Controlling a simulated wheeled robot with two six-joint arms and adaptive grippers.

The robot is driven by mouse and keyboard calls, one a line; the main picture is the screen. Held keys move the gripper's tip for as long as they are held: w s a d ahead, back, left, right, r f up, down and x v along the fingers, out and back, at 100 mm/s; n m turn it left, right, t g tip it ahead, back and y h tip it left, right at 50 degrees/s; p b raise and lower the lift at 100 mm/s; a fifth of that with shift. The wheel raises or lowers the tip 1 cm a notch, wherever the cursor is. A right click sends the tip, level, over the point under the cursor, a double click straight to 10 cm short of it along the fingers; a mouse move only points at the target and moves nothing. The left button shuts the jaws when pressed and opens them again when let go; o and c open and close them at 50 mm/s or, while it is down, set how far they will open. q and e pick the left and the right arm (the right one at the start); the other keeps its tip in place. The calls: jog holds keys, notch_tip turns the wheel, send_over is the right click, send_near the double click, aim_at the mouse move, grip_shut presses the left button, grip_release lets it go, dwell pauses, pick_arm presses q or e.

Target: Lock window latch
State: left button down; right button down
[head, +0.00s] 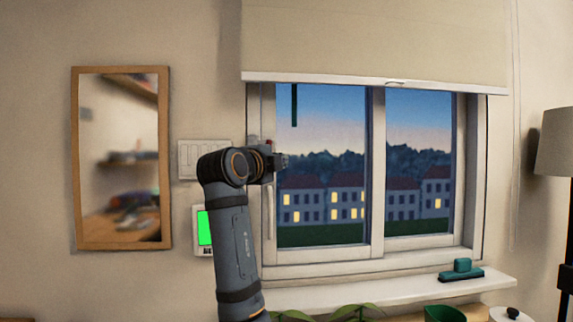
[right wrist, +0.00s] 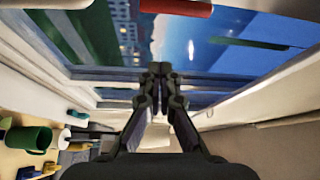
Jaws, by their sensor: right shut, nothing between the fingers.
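The window (head: 377,165) has a white frame and two panes, and it looks shut. My right gripper (head: 284,161) is in front of the window's left side. Its fingers are shut and empty, as the right wrist view (right wrist: 160,72) shows. My wrist hides part of the left frame. My left gripper is not in view.
A roller blind (head: 375,40) hangs above the window. A mirror (head: 76,160), a switch panel (head: 187,160) and a green-screened device (head: 204,228) are on the left wall. The sill (head: 350,296) holds a teal object (head: 461,273). A lamp (head: 565,150) stands at right.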

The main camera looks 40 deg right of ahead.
jog(key=v, duration=0.4)
jog(key=shift+a, duration=0.35)
jog(key=shift+w, duration=0.15)
